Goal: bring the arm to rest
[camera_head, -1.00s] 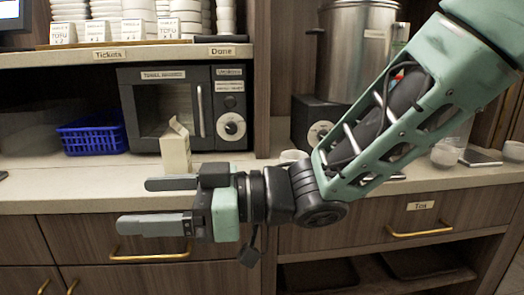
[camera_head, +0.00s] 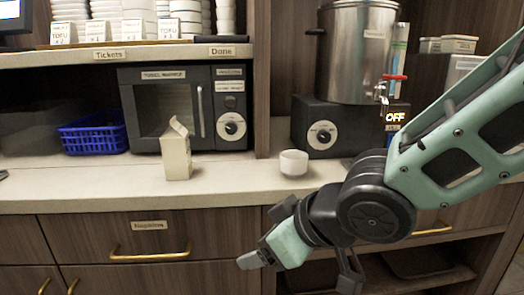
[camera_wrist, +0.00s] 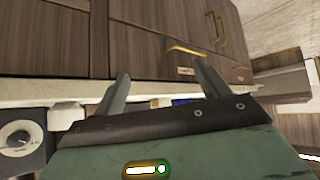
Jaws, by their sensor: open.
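My gripper (camera_head: 250,261) is in front of the drawers, below the counter edge, pointing left and slightly down in the head view. It is seen nearly edge-on there, so the fingers overlap. In the wrist view my gripper (camera_wrist: 164,85) shows two fingers spread apart with nothing between them. My arm comes in from the right and bends at a black joint in front of the counter's right part. It hides part of the counter and the right-hand drawer.
The counter (camera_head: 90,198) holds a carton (camera_head: 175,154), a white bowl (camera_head: 293,164), a microwave (camera_head: 165,108), a blue basket (camera_head: 93,135) and a steel boiler (camera_head: 350,52) on a dark base. Drawers with brass handles (camera_head: 162,254) lie below.

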